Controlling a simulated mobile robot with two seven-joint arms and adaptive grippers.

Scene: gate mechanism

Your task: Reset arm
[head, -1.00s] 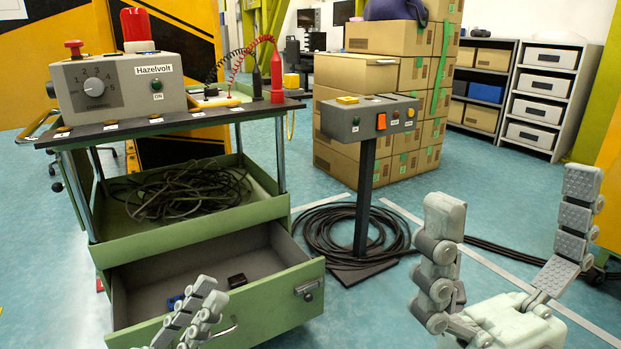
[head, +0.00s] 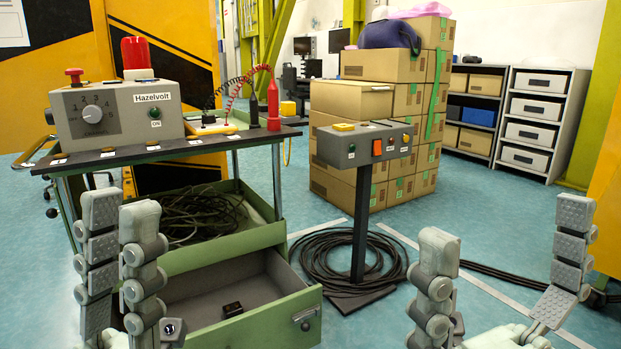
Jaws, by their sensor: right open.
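My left gripper (head: 121,207) is raised in front of the green cart at the lower left. Its two fingers point up and overlap closely in this view, so the gap between them cannot be judged. My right gripper (head: 506,222) is at the lower right, with its two fingers spread wide and nothing between them. Its palm is partly cut off by the bottom edge. Both grippers stand apart from the control box on the post (head: 362,146).
The green cart (head: 225,245) carries a grey Hazelvolt box (head: 117,112). Its drawer (head: 270,325) is open, with a small black item (head: 232,309) inside. Coiled cable (head: 350,258) lies around the post. Stacked cartons (head: 380,100) stand behind.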

